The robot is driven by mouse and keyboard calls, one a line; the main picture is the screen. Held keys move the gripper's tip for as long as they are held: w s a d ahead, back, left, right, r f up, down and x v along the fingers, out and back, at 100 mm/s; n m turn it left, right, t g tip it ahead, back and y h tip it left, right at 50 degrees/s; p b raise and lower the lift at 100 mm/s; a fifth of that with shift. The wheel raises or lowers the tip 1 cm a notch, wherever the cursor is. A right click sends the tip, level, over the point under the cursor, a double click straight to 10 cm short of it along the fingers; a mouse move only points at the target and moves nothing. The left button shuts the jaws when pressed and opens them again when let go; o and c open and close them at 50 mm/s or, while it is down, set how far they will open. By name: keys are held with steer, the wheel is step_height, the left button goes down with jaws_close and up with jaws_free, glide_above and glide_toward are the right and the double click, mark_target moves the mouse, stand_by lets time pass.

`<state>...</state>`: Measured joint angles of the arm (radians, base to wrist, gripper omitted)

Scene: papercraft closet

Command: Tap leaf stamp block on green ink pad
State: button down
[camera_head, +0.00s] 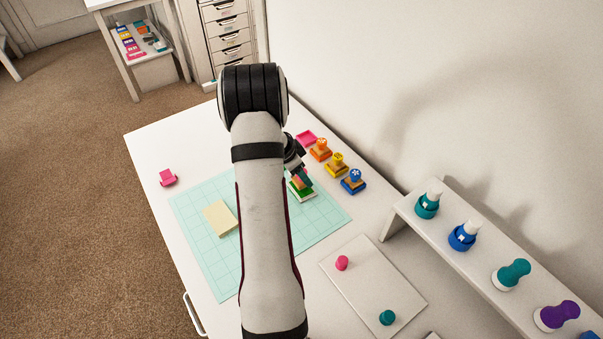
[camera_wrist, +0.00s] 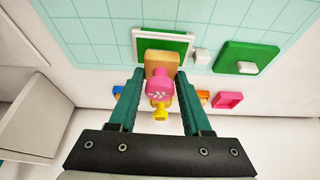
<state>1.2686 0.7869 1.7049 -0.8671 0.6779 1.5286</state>
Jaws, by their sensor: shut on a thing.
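The leaf stamp block shows in the wrist view as a wooden block with a pink handle (camera_wrist: 159,85) bearing a white leaf mark. My gripper (camera_wrist: 160,80) is shut on it, with a teal finger at each side. I cannot tell whether block and pad touch. In the head view my gripper (camera_head: 299,174) is over the green ink pad (camera_head: 304,195), and my arm hides part of this area.
A green lid (camera_wrist: 240,56) lies beside the pad. Orange (camera_head: 320,150), yellow (camera_head: 337,166) and blue (camera_head: 353,182) stamps stand along the wall side. A cream card (camera_head: 219,218) lies on the mat (camera_head: 195,240). A raised shelf (camera_head: 465,262) with bottles and punches stands at right.

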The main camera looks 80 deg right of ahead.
steer(key=shift+f, duration=0.65)
stand_by(1.1)
steer(key=shift+r, duration=0.65)
steer(key=shift+f, duration=0.65)
stand_by(0.8)
steer(key=shift+r, duration=0.6)
steer(key=shift+f, duration=0.7)
stand_by(0.5)
steer(key=c, duration=0.9)
jaws_free()
jaws_close()
steer(key=shift+r, duration=3.05)
